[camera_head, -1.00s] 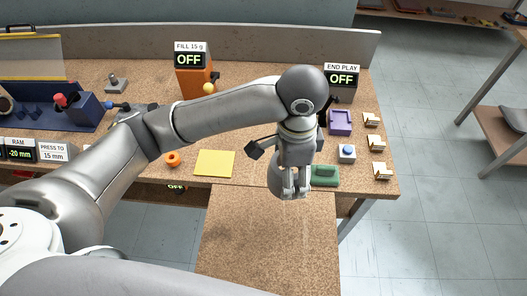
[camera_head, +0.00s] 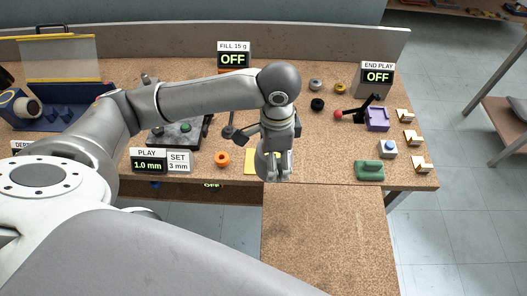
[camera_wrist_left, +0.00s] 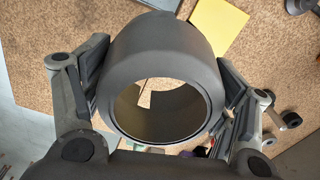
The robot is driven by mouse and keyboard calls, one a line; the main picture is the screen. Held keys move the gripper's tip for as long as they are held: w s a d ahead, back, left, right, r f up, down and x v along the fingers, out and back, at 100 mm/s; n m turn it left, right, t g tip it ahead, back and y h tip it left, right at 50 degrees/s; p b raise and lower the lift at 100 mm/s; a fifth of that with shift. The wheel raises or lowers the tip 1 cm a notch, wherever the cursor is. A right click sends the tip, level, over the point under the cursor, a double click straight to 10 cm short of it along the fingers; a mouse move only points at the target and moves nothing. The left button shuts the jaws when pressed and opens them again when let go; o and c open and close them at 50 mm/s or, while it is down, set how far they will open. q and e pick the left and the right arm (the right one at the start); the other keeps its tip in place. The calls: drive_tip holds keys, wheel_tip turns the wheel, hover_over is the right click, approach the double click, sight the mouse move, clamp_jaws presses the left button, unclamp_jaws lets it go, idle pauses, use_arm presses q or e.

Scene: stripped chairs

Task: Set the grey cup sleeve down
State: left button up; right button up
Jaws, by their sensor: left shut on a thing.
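The grey cup sleeve (camera_wrist_left: 158,55), a wide dark-grey ring, is between the two fingers of my left gripper (camera_wrist_left: 163,82) in the wrist view. A pad presses on each side of it. Its open end faces the camera, and brown bench top shows through it. In the head view my left gripper (camera_head: 277,174) points down near the front edge of the bench (camera_head: 318,165). The sleeve (camera_head: 261,163) is partly hidden behind the fingers there. Its height over the bench is hard to tell. My right gripper is not in view.
A yellow sheet (camera_head: 249,162) lies partly behind the gripper; it also shows in the wrist view (camera_wrist_left: 216,24). Bare bench lies between sheet and block.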

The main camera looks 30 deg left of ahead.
use_arm(q)
drive_tip(key=w+a+f, duration=0.2)
drive_tip(key=w+a, duration=0.1)
drive_tip(key=shift+a+f, duration=0.15)
drive_tip(key=shift+f, duration=0.05)
drive_tip(key=f, duration=0.1)
drive_tip(key=w+a+f, duration=0.2)
drive_tip(key=shift+w+a+f+p, duration=0.1)
drive_tip(key=shift+f+p, duration=0.25)
drive_tip(key=shift+f, duration=0.05)
drive_tip(key=shift+w+a+f, duration=0.1)
drive_tip(key=shift+w+f, duration=0.1)
drive_tip(key=shift+f, duration=0.1)
drive_tip(key=shift+w+a+f, duration=0.15)
drive_tip(key=shift+f, duration=0.1)
wheel_tip(320, 180, down, 3)
drive_tip(key=shift+a+p, duration=0.1)
drive_tip(key=shift+p, duration=0.4)
drive_tip(key=shift+f, duration=0.2)
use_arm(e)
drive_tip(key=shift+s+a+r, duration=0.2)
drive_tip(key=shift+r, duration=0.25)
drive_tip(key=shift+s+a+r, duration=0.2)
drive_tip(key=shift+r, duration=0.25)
use_arm(q)
drive_tip(key=o, duration=1)
drive_tip(key=shift+f, duration=0.1)
